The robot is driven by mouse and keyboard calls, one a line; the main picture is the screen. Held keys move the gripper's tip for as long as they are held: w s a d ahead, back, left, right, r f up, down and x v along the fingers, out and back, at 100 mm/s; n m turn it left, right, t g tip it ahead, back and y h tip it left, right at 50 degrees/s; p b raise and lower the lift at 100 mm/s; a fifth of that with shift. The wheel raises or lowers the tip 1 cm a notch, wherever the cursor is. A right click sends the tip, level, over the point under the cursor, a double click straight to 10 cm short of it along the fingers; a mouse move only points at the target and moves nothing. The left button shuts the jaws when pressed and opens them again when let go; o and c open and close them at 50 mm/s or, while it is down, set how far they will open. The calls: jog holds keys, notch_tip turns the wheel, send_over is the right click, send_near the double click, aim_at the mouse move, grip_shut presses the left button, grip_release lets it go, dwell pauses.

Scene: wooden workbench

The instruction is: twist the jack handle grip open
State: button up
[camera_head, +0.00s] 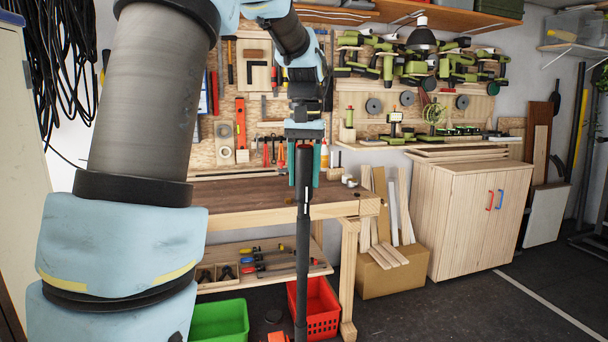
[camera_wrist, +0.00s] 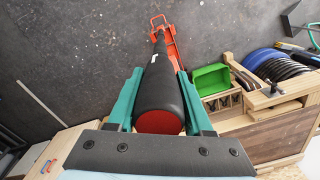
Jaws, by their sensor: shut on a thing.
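The jack handle grip (camera_head: 304,172) is a thick black sleeve at the top of a long dark pole that stands nearly upright in the head view. My gripper (camera_head: 304,165) comes down from above, with its teal fingers on both sides of the grip. In the wrist view the grip (camera_wrist: 158,95) shows a red end cap (camera_wrist: 159,121), and the fingers of my gripper (camera_wrist: 156,90) are shut on it. The pole runs down to an orange-red jack (camera_wrist: 163,32) on the dark floor. The finger contact faces are partly hidden.
A wooden workbench (camera_head: 250,197) stands behind the handle. A green crate (camera_head: 219,321) and a red crate (camera_head: 316,311) sit on the floor below. A wooden cabinet (camera_head: 468,215) and a cardboard box (camera_head: 391,275) are to the right. Open floor (camera_head: 470,305) lies at the lower right.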

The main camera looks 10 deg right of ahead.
grip_shut()
